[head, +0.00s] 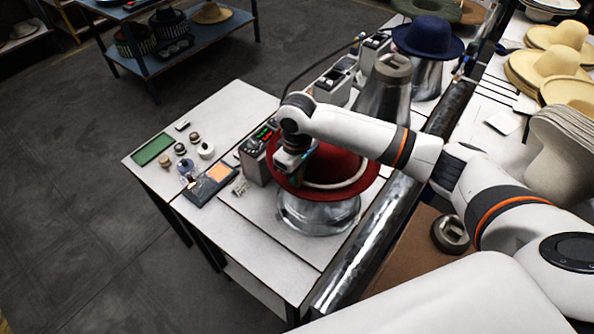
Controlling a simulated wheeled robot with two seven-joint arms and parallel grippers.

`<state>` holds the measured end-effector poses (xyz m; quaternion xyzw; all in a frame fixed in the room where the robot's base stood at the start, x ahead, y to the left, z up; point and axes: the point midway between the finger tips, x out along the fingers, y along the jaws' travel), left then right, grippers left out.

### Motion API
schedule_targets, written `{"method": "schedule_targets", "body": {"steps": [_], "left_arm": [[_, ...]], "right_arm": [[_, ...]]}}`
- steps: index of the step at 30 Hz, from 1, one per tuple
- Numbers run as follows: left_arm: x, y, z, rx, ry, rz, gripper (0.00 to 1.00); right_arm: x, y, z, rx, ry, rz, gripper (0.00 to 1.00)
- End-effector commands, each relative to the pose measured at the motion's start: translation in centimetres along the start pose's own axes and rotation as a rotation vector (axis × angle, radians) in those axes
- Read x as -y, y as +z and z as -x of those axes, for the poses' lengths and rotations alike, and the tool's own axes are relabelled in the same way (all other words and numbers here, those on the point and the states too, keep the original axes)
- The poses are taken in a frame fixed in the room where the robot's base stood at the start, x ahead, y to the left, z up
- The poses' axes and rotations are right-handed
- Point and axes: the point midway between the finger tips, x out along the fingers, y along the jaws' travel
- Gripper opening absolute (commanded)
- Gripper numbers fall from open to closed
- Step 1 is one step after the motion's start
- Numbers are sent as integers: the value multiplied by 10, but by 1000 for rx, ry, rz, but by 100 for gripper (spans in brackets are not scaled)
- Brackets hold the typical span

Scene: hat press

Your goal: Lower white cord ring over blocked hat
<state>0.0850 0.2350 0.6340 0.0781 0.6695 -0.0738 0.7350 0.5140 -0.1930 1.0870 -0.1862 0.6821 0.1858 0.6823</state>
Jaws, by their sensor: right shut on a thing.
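The red hat (287,178) sits on a round metal block stand (318,216) near the middle of the bench. The white cord ring (335,184) shows as a curved arc against the red hat, on its right and front side. My right gripper (290,166) is over the hat's left part, shut on the cord ring. The gripper and forearm hide the crown and the far part of the ring, so I cannot tell how far down the crown the ring lies. My left gripper is not in view.
A control box (258,158) stands close left of the hat. A metal cone (383,92) and a blue hat (427,37) stand behind. A green tray (153,149) and small items lie at the bench's left. Tan hats (548,70) are stacked at right.

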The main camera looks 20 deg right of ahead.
Motion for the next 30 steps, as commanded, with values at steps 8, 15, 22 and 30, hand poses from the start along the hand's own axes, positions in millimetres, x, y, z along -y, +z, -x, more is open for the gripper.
{"method": "schedule_targets", "body": {"steps": [8,15,22,30], "left_arm": [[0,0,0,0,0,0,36],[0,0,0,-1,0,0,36],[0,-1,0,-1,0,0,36],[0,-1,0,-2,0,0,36]], "right_arm": [[0,0,-1,1,0,0,0],[0,0,-1,0,0,0,36],[0,0,-1,0,0,0,45],[0,0,9,0,0,0,45]]}}
